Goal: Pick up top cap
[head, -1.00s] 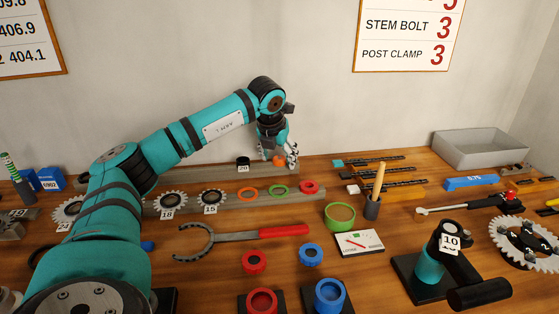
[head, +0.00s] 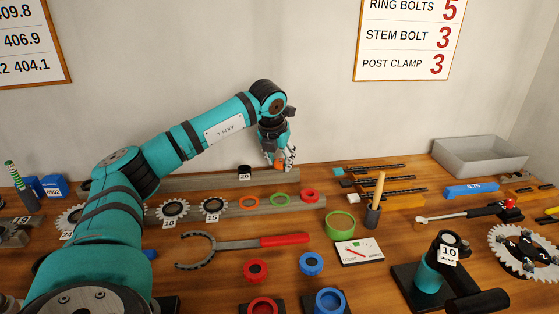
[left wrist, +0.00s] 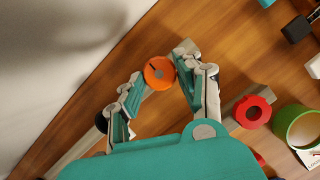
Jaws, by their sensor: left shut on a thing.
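The top cap looks like a small orange disc with a dark slot. In the left wrist view, the top cap (left wrist: 158,73) sits between the fingertips of my left gripper (left wrist: 160,75). My left gripper (head: 281,160) also shows in the head view, pointing down near the back wall, with a bit of the orange cap (head: 279,164) at its tips. The gripper is shut on the cap and appears to hold it just above the rear rail. The fingers partly hide the cap in the head view. My right gripper is not in view.
Under the gripper runs a grey rail (head: 205,180) with a black ring (head: 244,172). A front rail carries sprockets and orange, green and red rings (head: 310,196). A green cup (head: 340,226), a holder with a wooden stick and a grey bin (head: 480,158) stand to the right.

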